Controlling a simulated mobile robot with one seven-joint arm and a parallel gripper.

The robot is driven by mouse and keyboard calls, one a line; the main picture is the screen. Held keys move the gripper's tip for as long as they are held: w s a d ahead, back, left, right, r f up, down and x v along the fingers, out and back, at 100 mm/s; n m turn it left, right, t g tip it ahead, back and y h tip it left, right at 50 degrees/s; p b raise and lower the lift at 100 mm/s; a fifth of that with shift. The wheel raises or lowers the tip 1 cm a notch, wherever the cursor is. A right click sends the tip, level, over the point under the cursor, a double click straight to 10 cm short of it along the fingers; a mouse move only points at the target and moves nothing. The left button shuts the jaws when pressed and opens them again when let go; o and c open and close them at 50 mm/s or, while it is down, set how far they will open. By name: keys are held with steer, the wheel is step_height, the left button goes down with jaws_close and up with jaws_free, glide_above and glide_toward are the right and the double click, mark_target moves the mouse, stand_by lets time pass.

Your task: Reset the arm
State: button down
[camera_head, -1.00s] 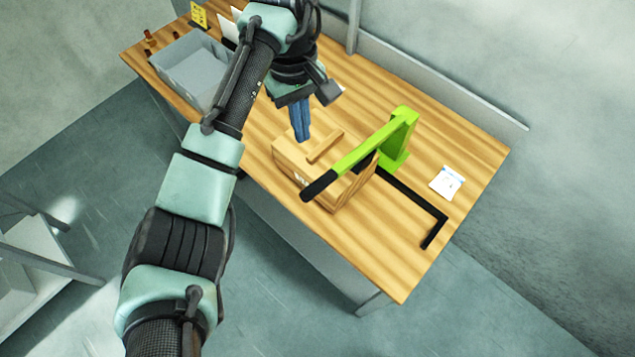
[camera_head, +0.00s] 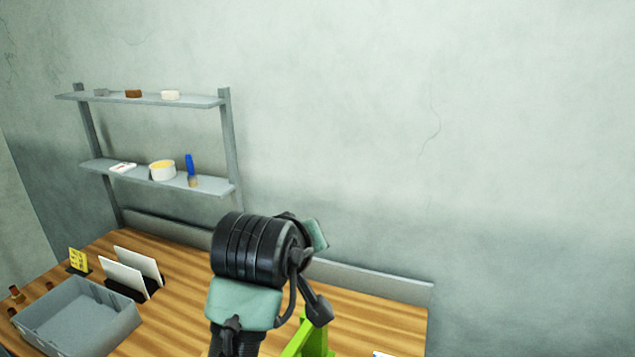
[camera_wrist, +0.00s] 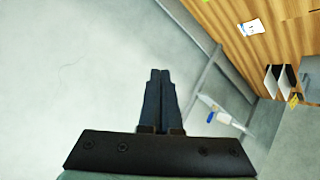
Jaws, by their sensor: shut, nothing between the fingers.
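My gripper (camera_wrist: 160,80) shows in the wrist view with its two dark fingers together and nothing between them. The fingers point toward the bare wall, away from the table. In the head view my arm rises in front of the table, its black and teal upper part at the picture's lower middle. The gripper's fingers cannot be made out there.
The wooden table (camera_head: 190,290) holds a grey bin (camera_head: 75,320), a rack with white panels (camera_head: 133,265) and a yellow sign (camera_head: 78,260). A green lever piece (camera_head: 308,340) stands close by my arm. A grey wall shelf (camera_head: 150,180) carries small items. The wall at right is bare.

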steer(key=s+d+r+m+t+h+b, duration=0.1)
steer(key=s+d+r+t+b, duration=0.1)
steer(key=r+t, duration=0.25)
steer(key=s+d+r+m+t+b, duration=0.1)
steer(key=d+r+m+t+b, duration=0.15)
steer(key=r, duration=0.35)
steer(key=s+a+r+t+y+b, duration=0.1)
steer(key=s+r+t, duration=0.4)
steer(key=s, duration=0.4)
steer(key=s+a+r+t+y+b, duration=0.2)
steer(key=s+r+t, duration=0.2)
steer(key=s+r, duration=0.4)
steer(key=shift+s+t+b, duration=0.3)
steer(key=shift+s+t, duration=0.1)
steer(key=shift+s, duration=0.35)
steer(key=shift+m, duration=0.25)
